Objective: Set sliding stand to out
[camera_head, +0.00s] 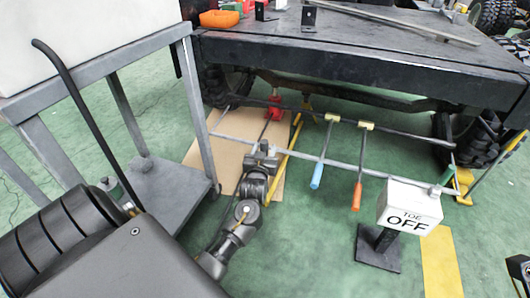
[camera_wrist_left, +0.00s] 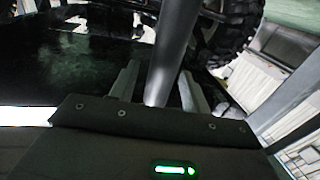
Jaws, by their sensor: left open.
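A long pale grey crossbar (camera_head: 340,163) runs low in front of the dark chassis table. Two rods with yellow blocks reach it, one ending in a blue grip (camera_head: 317,176), the other in an orange grip (camera_head: 357,197). I cannot tell for sure which part is the sliding stand. My left gripper (camera_head: 263,148) is at the left part of the crossbar, below a red stand (camera_head: 275,106). In the left wrist view my gripper (camera_wrist_left: 160,74) is open, with a grey tube (camera_wrist_left: 174,45) showing between its fingers. Contact cannot be told.
A grey metal cart (camera_head: 160,190) stands close on the left of my left arm. A white box marked "TOE OFF" (camera_head: 408,206) stands on a dark base to the right. The chassis table (camera_head: 350,70) overhangs the crossbar. Green floor is clear between the arm and the box.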

